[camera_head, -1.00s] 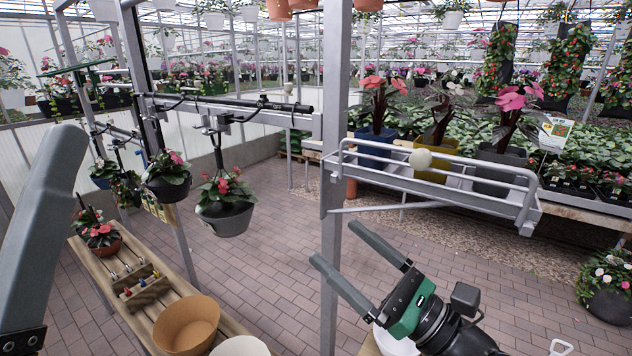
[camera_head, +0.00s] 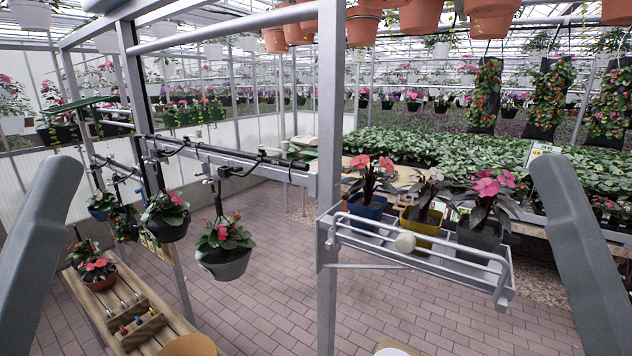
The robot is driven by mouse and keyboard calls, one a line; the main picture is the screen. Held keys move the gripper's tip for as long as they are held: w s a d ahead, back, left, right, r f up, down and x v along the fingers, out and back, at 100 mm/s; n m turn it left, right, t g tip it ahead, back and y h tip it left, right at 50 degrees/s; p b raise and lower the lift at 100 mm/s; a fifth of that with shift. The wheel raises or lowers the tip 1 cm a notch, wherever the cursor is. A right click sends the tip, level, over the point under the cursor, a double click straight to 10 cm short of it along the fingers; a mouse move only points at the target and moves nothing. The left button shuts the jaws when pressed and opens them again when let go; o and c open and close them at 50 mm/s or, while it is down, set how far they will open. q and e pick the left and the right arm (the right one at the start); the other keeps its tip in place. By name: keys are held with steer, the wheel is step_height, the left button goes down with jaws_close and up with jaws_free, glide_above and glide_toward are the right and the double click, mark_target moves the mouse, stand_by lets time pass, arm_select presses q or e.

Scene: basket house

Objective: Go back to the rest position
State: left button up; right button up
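One grey finger of my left gripper (camera_head: 38,245) stands close to the camera at the left edge. One grey finger of my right gripper (camera_head: 580,245) stands close to the camera at the right edge. Each gripper's other finger is out of the picture, so I cannot tell how far either is open. Nothing shows against the visible fingers. Both appear apart from the plants and the frame.
A metal rack (camera_head: 410,258) holds blue (camera_head: 367,207), yellow (camera_head: 420,220) and grey pots (camera_head: 478,236) with plants. A grey hanging basket (camera_head: 224,262) and a dark one (camera_head: 168,230) hang left of the post (camera_head: 330,130). A wooden bench (camera_head: 172,328) stands below.

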arm_select(q)
step_height(320, 180, up, 12)
steer(key=p, duration=0.9)
steer(key=shift+r, duration=0.25)
arm_select(e)
step_height(320, 180, up, 13)
steer(key=shift+f, duration=0.2)
arm_select(q)
steer(key=shift+d, duration=0.1)
arm_select(e)
steer(key=shift+d+h, duration=0.1)
steer(key=shift+h, duration=0.2)
